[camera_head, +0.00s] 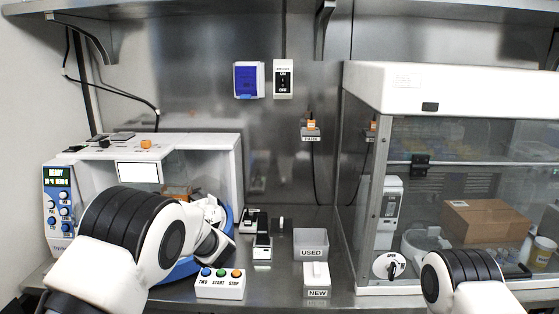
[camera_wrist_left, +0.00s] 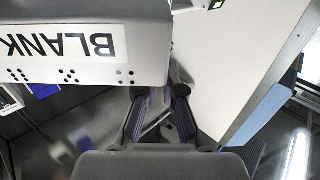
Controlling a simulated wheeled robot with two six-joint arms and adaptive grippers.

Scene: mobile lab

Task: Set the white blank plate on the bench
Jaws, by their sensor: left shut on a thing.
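The blank plate (camera_wrist_left: 140,40) is large and close in the left wrist view, greyish there, with a white strip reading BLANK upside down and several dark dots. I cannot make out the plate there. The steel bench (camera_head: 275,278) lies below. My right forearm shows at the bottom right, its gripper out of frame.
The white instrument (camera_head: 225,155) with a display and blue knobs stands left. A button box (camera_head: 220,285), a small black-and-white device (camera_head: 262,248), a USED bin (camera_head: 311,243) and a NEW box (camera_head: 316,278) occupy the bench. A glass-fronted cabinet (camera_head: 440,90) bounds the right.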

